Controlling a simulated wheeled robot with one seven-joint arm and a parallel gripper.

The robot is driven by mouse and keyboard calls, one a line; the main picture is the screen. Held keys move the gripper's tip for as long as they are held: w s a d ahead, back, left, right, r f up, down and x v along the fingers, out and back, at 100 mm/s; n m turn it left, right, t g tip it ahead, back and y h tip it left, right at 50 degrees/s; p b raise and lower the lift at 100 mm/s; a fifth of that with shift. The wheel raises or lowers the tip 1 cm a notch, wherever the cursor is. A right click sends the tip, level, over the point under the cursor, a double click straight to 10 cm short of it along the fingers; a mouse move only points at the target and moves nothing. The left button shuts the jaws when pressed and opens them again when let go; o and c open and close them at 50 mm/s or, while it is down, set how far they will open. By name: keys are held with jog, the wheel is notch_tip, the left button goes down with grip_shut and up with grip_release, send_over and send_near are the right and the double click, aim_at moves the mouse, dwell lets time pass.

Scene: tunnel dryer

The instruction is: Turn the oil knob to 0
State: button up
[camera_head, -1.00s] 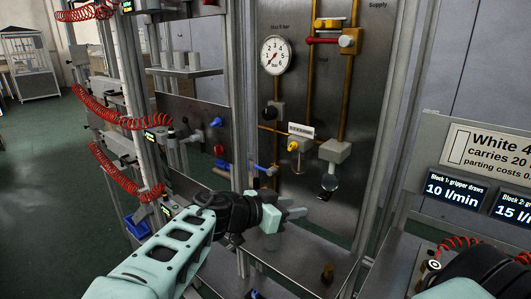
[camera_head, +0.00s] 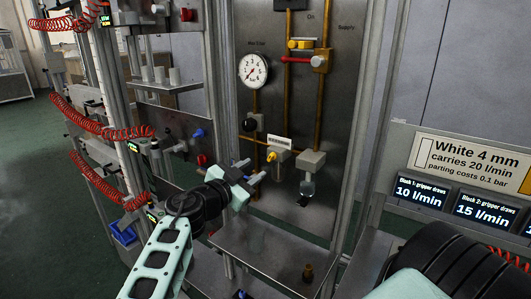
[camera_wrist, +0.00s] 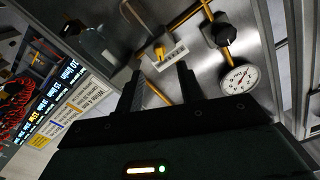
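A small yellow knob (camera_head: 271,157), apparently the oil knob, sits on a grey block just below a white scale strip (camera_head: 279,142) on the metal panel. The strip's marks are too small to read. In the wrist view the yellow knob (camera_wrist: 159,50) and the strip (camera_wrist: 172,57) lie beyond the fingertips. My gripper (camera_head: 251,170) is below and left of the knob in the head view, apart from it. In the wrist view my gripper (camera_wrist: 160,70) has its two dark fingers spread with nothing between them.
A round gauge (camera_head: 253,70), a black knob (camera_head: 249,125) and a grey block with a clear bowl (camera_head: 307,187) surround the knob. A red lever (camera_head: 296,59) is above. A metal shelf (camera_head: 265,262) juts out below. Red coiled hoses (camera_head: 105,132) hang at left.

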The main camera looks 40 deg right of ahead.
aim_at(269, 159)
jog(key=p+x, duration=0.2)
jog(key=x, duration=0.4)
jog(key=shift+r+p, duration=0.15)
jog(key=shift+p, duration=0.15)
jog(key=shift+w+d+f, duration=0.15)
jog(key=shift+d+f, duration=0.05)
jog(key=shift+d, duration=0.3)
grip_shut()
